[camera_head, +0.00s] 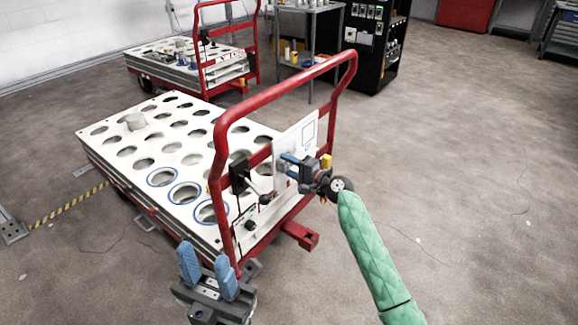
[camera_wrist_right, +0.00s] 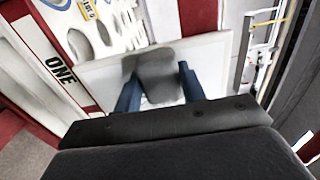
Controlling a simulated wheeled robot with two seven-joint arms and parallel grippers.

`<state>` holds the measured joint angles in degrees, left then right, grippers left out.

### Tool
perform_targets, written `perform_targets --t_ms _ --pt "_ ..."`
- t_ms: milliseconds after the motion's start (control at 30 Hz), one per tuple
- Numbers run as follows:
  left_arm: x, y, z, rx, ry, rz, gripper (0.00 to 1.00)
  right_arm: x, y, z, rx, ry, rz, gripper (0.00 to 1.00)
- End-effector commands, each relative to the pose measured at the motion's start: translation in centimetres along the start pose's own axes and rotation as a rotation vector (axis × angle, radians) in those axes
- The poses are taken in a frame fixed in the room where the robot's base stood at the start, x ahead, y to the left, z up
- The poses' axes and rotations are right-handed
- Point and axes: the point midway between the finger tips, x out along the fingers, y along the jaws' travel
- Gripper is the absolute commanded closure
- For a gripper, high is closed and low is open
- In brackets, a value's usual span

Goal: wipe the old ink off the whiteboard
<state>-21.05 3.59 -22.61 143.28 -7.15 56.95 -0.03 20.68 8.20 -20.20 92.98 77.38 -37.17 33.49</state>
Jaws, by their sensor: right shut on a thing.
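The whiteboard (camera_head: 309,150) is a pale upright panel on the red handle frame of the near cart. A thin dark rectangular outline shows on its upper right part. My right gripper (camera_head: 288,164) is in front of the whiteboard and hides part of it. In the right wrist view, its blue fingers (camera_wrist_right: 158,92) are shut on a dark grey eraser block (camera_wrist_right: 158,70). The eraser lies over the white panel (camera_wrist_right: 215,65); I cannot tell if it touches. My left gripper (camera_head: 207,272) is open and empty, low beside the cart's near end.
The near cart (camera_head: 130,160) has a white top with rows of round holes, some ringed in blue. Its red handle (camera_head: 290,90) arches around the whiteboard. A second cart (camera_head: 190,60) and a black cabinet (camera_head: 375,50) stand behind. The floor at right is clear.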

Motion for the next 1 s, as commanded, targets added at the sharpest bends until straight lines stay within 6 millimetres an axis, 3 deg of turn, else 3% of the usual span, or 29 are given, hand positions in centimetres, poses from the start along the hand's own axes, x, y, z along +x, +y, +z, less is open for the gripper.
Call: perform_targets --t_ms 1000 --pt "-2.6 0.1 0.0 0.000 0.000 0.000 0.64 0.0 0.0 -4.7 0.001 0.001 0.000 0.78"
